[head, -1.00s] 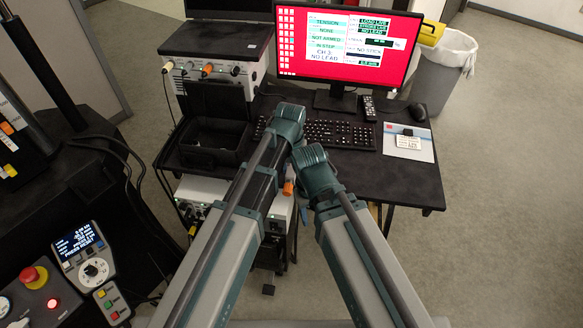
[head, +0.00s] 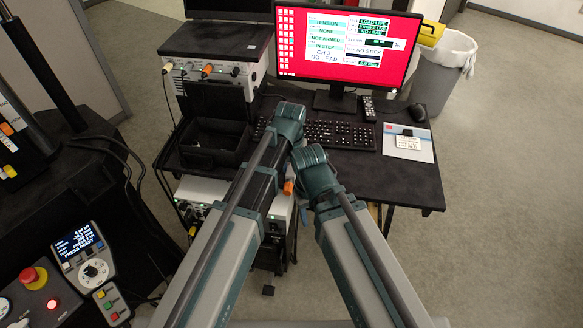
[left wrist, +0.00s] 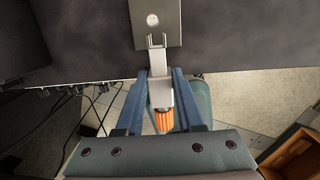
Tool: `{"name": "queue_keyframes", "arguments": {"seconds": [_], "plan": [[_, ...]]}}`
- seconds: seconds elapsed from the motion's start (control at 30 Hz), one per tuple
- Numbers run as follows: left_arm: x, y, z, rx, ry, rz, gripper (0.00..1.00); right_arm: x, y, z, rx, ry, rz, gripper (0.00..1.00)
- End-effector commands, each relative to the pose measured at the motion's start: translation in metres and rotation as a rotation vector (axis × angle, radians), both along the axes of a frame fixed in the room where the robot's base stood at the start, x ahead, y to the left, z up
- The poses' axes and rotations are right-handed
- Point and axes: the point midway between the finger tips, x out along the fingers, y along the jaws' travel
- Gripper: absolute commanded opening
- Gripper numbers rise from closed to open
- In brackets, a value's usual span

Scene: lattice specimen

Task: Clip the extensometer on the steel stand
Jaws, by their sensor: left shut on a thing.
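In the left wrist view, my left gripper (left wrist: 160,92) is shut on the extensometer (left wrist: 158,75), a pale grey body with two prongs pointing up the picture and an orange end (left wrist: 165,122). Ahead of the prongs is a grey metal plate with a pale round spot, which looks like the steel stand (left wrist: 155,28). The prongs overlap its near edge in the picture; I cannot tell whether they touch it. In the head view my left arm hides most of this, with a small orange piece (head: 289,187) showing beside it.
The black desk (head: 400,185) holds a keyboard (head: 340,136), a red-screened monitor (head: 340,45), a mouse (head: 417,112) and a black open tray (head: 215,145). A control panel with a red button (head: 28,275) is at lower left. A bin (head: 440,75) stands behind right.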

Motion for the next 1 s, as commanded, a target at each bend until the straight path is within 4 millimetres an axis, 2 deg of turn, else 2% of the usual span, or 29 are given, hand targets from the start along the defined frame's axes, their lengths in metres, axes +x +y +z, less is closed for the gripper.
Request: {"name": "queue_keyframes", "arguments": {"seconds": [0.73, 1.0], "plan": [[0.022, -0.004, 0.000, 0.001, -0.001, 0.003, 0.00, 0.000, 0.000, 0.000, 0.000, 0.000, 0.000, 0.50], [0.023, -0.005, 0.000, 0.001, -0.001, 0.004, 0.00, 0.000, 0.000, 0.000, 0.000, 0.000, 0.000, 0.50]]}}
